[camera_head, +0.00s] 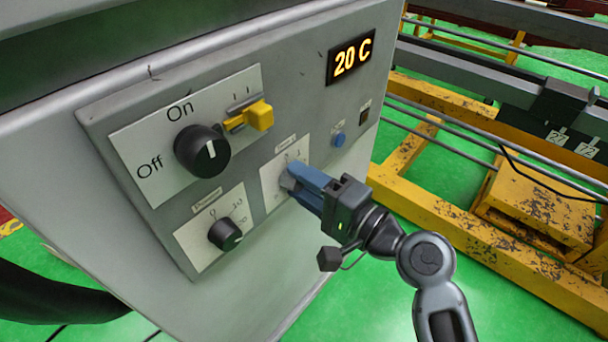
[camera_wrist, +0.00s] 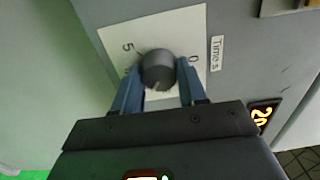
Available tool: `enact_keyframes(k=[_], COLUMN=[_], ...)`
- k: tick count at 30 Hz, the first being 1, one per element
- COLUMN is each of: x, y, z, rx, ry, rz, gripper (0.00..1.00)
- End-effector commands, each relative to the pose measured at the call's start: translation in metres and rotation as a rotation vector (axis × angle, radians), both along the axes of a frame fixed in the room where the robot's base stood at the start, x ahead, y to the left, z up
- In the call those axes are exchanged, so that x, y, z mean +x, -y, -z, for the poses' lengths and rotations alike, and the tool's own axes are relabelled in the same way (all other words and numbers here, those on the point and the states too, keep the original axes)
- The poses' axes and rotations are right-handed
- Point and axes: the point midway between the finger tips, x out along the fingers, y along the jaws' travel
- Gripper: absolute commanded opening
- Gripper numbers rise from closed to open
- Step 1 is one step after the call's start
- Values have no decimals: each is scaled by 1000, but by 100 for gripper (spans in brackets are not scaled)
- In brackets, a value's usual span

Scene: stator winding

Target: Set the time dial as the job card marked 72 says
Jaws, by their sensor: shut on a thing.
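The time dial (camera_wrist: 158,68) is a round dark grey knob on a white scale plate labelled "Time s" in the wrist view; 5 and 0 are readable, other marks are hidden. My gripper (camera_wrist: 160,80) has its two blue fingers shut on the knob, one on each side. A small light mark on the knob's rim faces my gripper. In the head view my gripper (camera_head: 294,180) covers most of the dial.
A worn yellow frame (camera_head: 430,210) stands right of my arm.

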Motion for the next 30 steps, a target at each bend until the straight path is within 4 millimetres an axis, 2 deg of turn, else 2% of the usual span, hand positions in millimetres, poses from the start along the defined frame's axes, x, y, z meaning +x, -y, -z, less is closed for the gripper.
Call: enact_keyframes(k=[9,22,23,30], x=[0,0,0,0], y=[1,1,1,0], z=[1,2,2,1], rx=[48,52,51,52], ry=[-65,-70,-70,-68], rz=[2,2,2,1], gripper=[11,11,43,66])
